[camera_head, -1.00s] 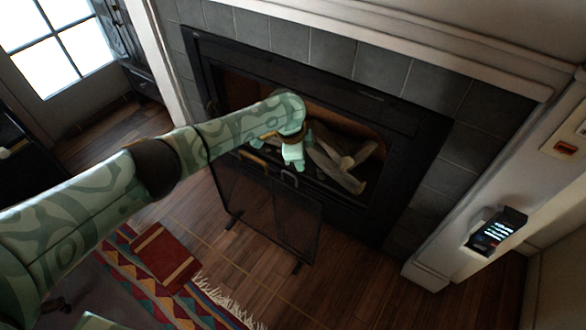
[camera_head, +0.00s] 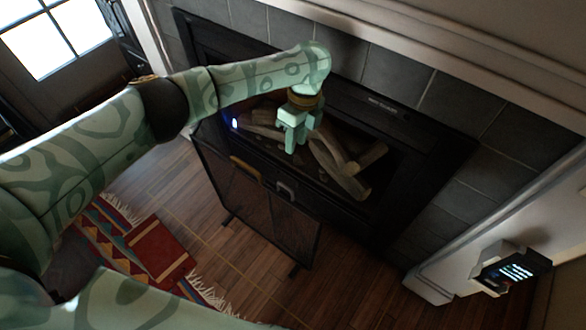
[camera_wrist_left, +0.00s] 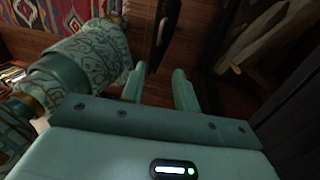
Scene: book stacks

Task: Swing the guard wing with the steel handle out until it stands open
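The fire guard stands in front of the fireplace as dark mesh panels. The wing with the steel handle (camera_head: 287,190) is its right-hand mesh panel (camera_head: 285,228). A brass-coloured handle (camera_head: 245,168) sits on the panel to its left. My left gripper (camera_head: 288,142) points down above and behind the guard's top edge, in front of the logs. It is empty and apart from the steel handle. In the left wrist view its two fingers (camera_wrist_left: 160,88) are spread, with a dark bar (camera_wrist_left: 166,30) beyond them that I cannot surely identify. My right gripper is not in view.
The black fireplace (camera_head: 430,150) holds several logs (camera_head: 340,165). A patterned rug (camera_head: 105,240) with a red book-like object (camera_head: 157,250) lies on the floor at lower left. A lit display (camera_head: 510,270) is on the right. Wood floor before the guard is clear.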

